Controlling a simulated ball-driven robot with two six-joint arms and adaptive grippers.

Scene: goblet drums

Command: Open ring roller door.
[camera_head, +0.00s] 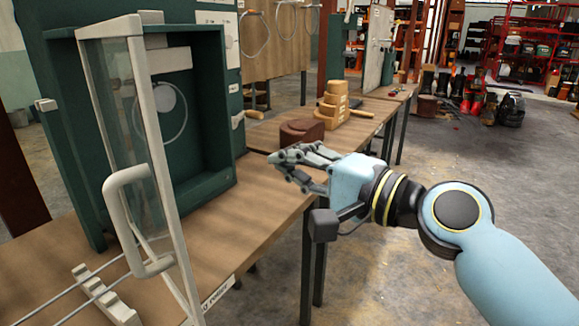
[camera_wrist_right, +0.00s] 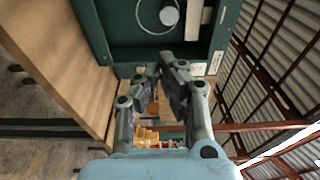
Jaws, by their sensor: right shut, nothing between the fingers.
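The ring roller (camera_head: 212,100) is a green box on a wooden bench at the left of the head view. Its door (camera_head: 143,110), a clear panel in a pale frame, stands swung out from the box front, so the inside shows. A thick pale handle (camera_head: 115,205) sits on the door. Inside is a round pale disc with a ring (camera_head: 166,97); the disc also shows in the right wrist view (camera_wrist_right: 168,15). My right gripper (camera_head: 276,166) is shut and empty, right of the box and clear of door and handle. My left gripper is out of view.
The wooden bench (camera_head: 265,190) runs away to the back right. A brown block (camera_head: 301,131) and stacked wooden pieces (camera_head: 334,105) stand on it beyond my right gripper. A white notched rack (camera_head: 106,295) with thin rods lies at front left.

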